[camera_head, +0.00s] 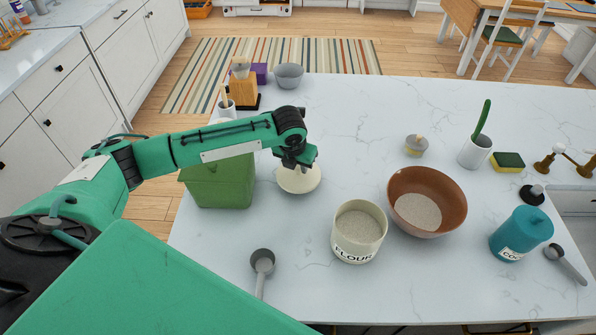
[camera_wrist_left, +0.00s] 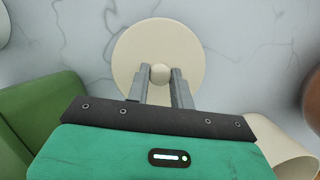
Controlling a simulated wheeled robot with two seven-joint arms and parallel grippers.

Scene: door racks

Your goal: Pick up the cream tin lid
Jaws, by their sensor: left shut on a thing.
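The cream tin lid (camera_head: 299,181) is a round pale disc with a small knob, to the right of the green bin in the head view. In the left wrist view the lid (camera_wrist_left: 185,52) lies under the fingers, with its round knob (camera_wrist_left: 160,74) between them. My left gripper (camera_head: 300,164) is right over the lid and shut on its knob; its fingers also show in the left wrist view (camera_wrist_left: 160,78). I cannot tell whether the lid touches the counter. My right gripper is not in view.
The open flour tin (camera_head: 345,245) stands to the right and nearer. A brown bowl (camera_head: 452,190) is beside it. The green bin (camera_head: 217,185) is close left of the lid. A grey scoop (camera_head: 262,263) lies in front. The counter behind the lid (camera_head: 350,120) is clear.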

